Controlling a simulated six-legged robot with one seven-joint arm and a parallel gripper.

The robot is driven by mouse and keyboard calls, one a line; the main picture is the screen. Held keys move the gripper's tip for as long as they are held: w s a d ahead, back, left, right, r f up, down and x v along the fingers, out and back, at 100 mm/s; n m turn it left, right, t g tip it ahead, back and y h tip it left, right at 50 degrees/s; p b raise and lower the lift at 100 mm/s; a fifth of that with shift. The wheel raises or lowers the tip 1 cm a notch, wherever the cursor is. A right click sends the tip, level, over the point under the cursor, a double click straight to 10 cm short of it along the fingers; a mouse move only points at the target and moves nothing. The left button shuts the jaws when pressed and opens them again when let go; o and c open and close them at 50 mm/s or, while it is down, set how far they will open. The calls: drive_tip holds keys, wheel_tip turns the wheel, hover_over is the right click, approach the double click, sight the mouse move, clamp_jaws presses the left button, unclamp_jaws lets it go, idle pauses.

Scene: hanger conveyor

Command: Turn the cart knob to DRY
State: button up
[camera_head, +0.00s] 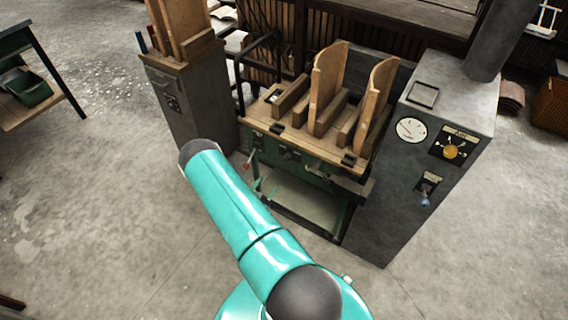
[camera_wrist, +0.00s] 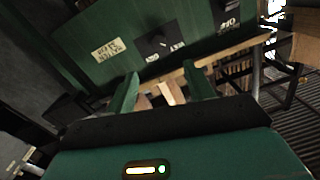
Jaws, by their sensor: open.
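The cart (camera_head: 265,128) has a wooden top and a green front, and stands at the centre of the head view. A small dark knob (camera_head: 288,153) is on its front. In the wrist view the green panel (camera_wrist: 205,30) fills the top, with a dark dial plate (camera_wrist: 160,40) bearing small white lettering that appears inverted. The knob's setting is too dark and small to read. My gripper (camera_wrist: 160,68) is open, its two green fingers apart, pointing toward the panel below the dial in the picture. No hold on the knob shows. The head view does not show the gripper.
A grey cabinet (camera_head: 385,215) with a gauge, a yellow dial (camera_head: 452,151) and a blue-tipped switch stands right of the cart. Another grey cabinet (camera_head: 195,110) stands left. Upright wooden boards (camera_head: 327,85) rise from the cart top. The front-left floor (camera_head: 90,200) is clear.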

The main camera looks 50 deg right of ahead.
approach(287, 159)
drive_tip(key=d, duration=0.3)
drive_tip(key=w+d, duration=0.1)
drive_tip(key=d, duration=0.3)
drive_tip(key=shift+w+d+f, duration=0.2)
drive_tip(key=shift+w+d, duration=0.05)
drive_tip(key=shift+d, duration=0.1)
drive_tip(key=shift+c, duration=0.2)
drive_tip(key=c, duration=0.9)
